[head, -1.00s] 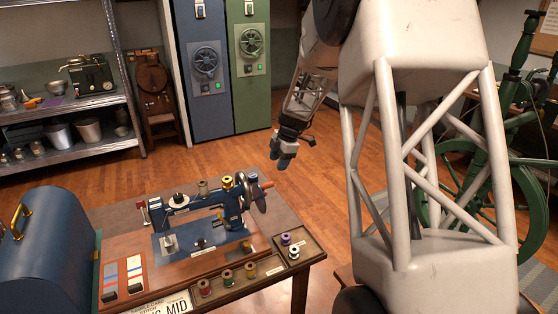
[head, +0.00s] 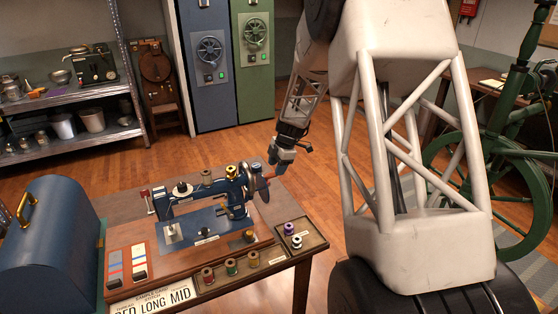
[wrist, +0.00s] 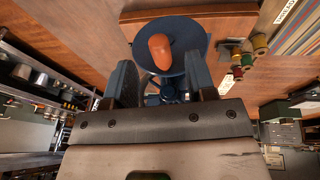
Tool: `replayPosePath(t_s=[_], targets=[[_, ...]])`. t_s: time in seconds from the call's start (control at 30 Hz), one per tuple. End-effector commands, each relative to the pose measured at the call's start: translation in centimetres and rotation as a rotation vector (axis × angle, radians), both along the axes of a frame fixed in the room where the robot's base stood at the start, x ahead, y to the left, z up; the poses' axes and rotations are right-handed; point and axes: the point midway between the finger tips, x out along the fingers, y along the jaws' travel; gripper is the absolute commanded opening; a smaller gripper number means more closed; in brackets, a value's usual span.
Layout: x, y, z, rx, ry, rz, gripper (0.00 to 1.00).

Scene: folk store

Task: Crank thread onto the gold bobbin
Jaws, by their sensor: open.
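A blue sewing machine (head: 190,197) stands on a wooden base on the table. Its dark handwheel (head: 262,186) at the right end carries an orange crank handle (head: 280,170). My gripper (head: 277,160) is just behind and above this handle. In the wrist view my open gripper (wrist: 161,75) faces the wheel (wrist: 186,32), with the orange handle (wrist: 160,50) between and beyond the fingertips; contact cannot be told. A gold-coloured bobbin (head: 249,235) sits at the right end of the machine bed. A yellow spool (head: 232,171) stands on top of the machine.
A front tray (head: 221,284) holds several spools; a purple spool (head: 289,228) and a white one (head: 297,241) stand at its right. A blue case (head: 55,240) fills the table's left. A green spinning wheel (head: 490,165) stands at right. Floor behind the table is clear.

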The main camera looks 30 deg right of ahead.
Motion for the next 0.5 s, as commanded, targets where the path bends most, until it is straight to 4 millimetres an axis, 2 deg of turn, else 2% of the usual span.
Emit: replayPosePath(t_s=[0.33, 0.5], targets=[[0.4, 0.7, -2.9, 0.001, 0.001, 0.000, 0.51], [0.4, 0.7, -2.8, 0.000, 0.000, 0.000, 0.51]])
